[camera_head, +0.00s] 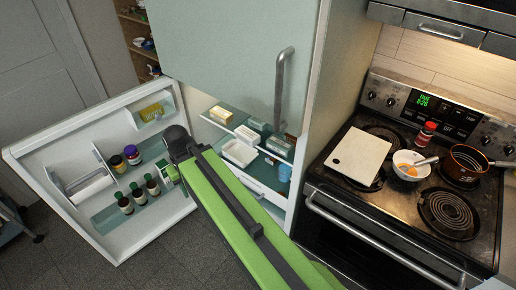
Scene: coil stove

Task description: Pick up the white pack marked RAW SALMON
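The open refrigerator compartment (292,180) shows behind my green arm, under the closed upper door. A white, shallow pack (239,153) lies on its glass shelf, just right of my arm's dark far end. No lettering can be read on it, so I cannot tell whether it is the one marked RAW SALMON. My arm covers part of the shelf area below and left of it. My gripper's fingers do not show; they are hidden beyond the dark joint.
The open fridge door (62,137) on the left holds bottles (138,193) and a yellow pack (151,112). The stove (400,215) at right carries a white board (358,156), bowl (409,170) and pot (467,160).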

